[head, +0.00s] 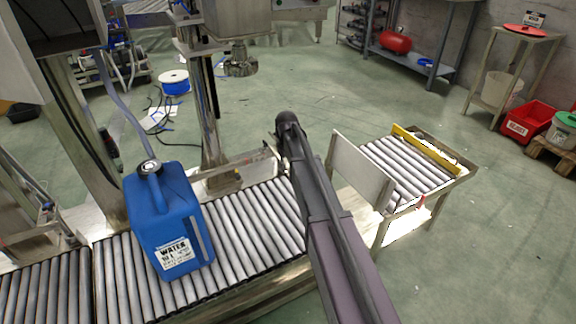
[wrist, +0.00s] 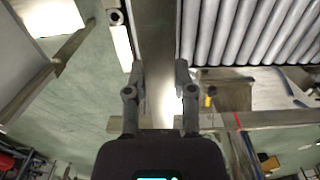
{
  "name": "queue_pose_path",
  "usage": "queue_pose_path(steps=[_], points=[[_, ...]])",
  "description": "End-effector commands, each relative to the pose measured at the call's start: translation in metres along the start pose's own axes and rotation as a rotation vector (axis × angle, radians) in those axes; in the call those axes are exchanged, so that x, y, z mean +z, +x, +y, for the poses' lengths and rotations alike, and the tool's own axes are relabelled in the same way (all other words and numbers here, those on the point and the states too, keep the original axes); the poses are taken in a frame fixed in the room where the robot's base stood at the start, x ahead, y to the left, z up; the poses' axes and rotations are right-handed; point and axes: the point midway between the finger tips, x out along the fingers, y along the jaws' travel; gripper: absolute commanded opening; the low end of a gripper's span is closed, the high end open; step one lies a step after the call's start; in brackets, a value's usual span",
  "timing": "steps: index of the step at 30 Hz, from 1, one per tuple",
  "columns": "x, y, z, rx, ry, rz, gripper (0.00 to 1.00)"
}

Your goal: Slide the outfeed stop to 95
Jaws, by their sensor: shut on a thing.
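My gripper (head: 283,140) is at the back edge of the roller conveyor (head: 250,222), by its right end, and its fingertips are mostly hidden by my arm in the head view. In the wrist view my gripper (wrist: 159,80) is shut on a pale metal piece (wrist: 158,100), with one finger on each side. I cannot tell for sure that this piece is the outfeed stop. A rail (wrist: 220,122) with a red mark (wrist: 238,121) runs right of the fingers; no number is readable.
A blue water can (head: 165,222) stands on the rollers at left. An upright pale plate (head: 362,170) stands right of my arm, before a short roller table (head: 400,172) with a yellow bar (head: 426,150). A steel post (head: 207,110) rises behind the conveyor. Open floor lies beyond.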

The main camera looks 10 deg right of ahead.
Motion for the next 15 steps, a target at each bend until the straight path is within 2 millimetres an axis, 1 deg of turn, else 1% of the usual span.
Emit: queue_pose_path(steps=[6,15], points=[[0.0007,0.0003,-0.0065,-0.001,0.0,-0.001,0.0],[0.0007,0.0003,-0.0083,-0.001,0.0,-0.001,0.0]])
